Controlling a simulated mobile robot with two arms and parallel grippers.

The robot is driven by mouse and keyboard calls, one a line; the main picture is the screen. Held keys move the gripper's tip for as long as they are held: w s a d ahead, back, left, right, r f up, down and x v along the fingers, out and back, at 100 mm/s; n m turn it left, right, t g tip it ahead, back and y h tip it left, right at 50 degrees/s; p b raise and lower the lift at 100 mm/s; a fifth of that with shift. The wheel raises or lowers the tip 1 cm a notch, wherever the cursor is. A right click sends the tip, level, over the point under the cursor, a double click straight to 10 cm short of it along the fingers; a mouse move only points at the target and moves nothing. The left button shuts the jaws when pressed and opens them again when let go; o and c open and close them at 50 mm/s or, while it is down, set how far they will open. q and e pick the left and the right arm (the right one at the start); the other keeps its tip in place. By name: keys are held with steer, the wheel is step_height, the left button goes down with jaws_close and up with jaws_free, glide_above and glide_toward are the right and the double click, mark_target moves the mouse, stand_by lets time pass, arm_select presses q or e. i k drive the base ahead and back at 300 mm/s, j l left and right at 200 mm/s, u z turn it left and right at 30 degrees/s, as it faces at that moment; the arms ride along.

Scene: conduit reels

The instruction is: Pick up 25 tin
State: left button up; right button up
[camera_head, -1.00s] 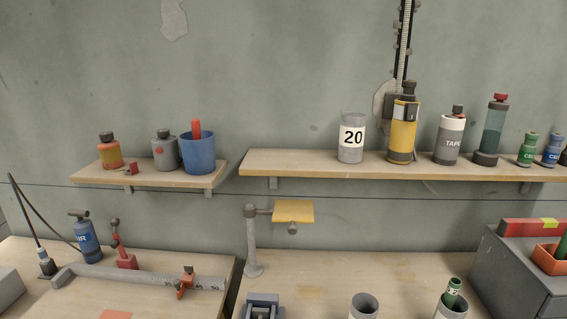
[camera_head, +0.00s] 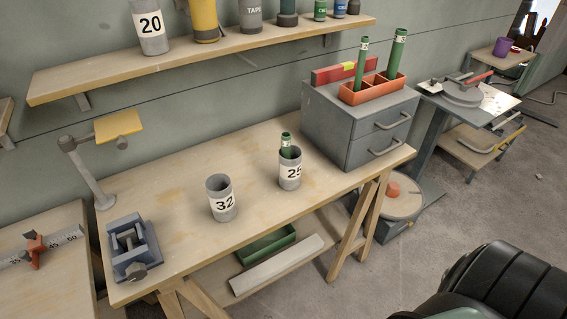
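The 25 tin (camera_head: 290,172) is a grey cylinder with a white label reading 25. It stands upright on the wooden workbench (camera_head: 180,247), right of the 32 tin. A green tube or bottle (camera_head: 286,145) sticks up out of its mouth. Neither of my grippers is in view.
The grey 32 tin (camera_head: 221,197) stands left of the 25 tin. A blue-grey vise (camera_head: 133,247) is at the bench's left end. A grey drawer cabinet (camera_head: 345,120) with an orange tray (camera_head: 373,88) is behind right. The shelf (camera_head: 200,57) runs above. Bare bench lies around the tins.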

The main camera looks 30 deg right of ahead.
mark_target(289, 170)
steer(key=l+z, duration=0.25)
steer(key=l, duration=0.45)
steer(key=i+l+z, duration=0.1)
steer(key=l+z, duration=0.2)
steer(key=l, duration=0.35)
